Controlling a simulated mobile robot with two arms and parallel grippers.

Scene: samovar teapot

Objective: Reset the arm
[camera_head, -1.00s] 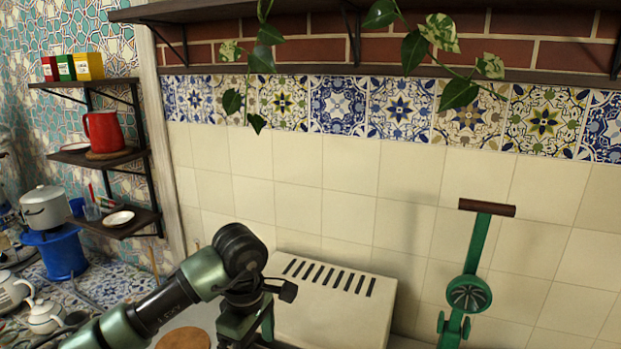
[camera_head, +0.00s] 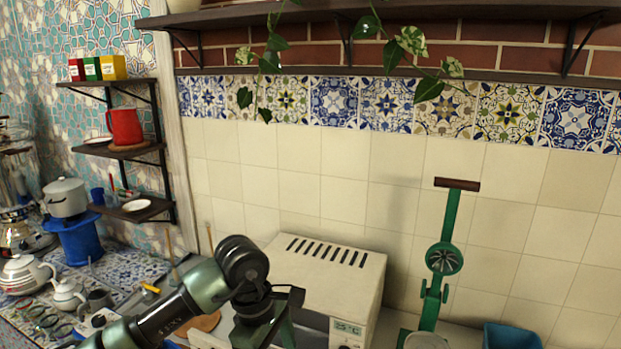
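My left arm comes in from the bottom left, with its dark wrist bent downward. My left gripper (camera_head: 268,332) is at the bottom edge, in front of the white box-shaped appliance (camera_head: 325,275). Its fingertips are not clearly seen, and I cannot tell whether it is open or shut. No held object is visible. My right arm and gripper are out of view.
A white teapot (camera_head: 24,274), a smaller teapot (camera_head: 67,294) and a grey mug (camera_head: 97,302) stand on the left counter. A pot (camera_head: 66,197) sits on a blue stand (camera_head: 77,240). A green lever device (camera_head: 441,262) and a blue bin (camera_head: 510,336) are right.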

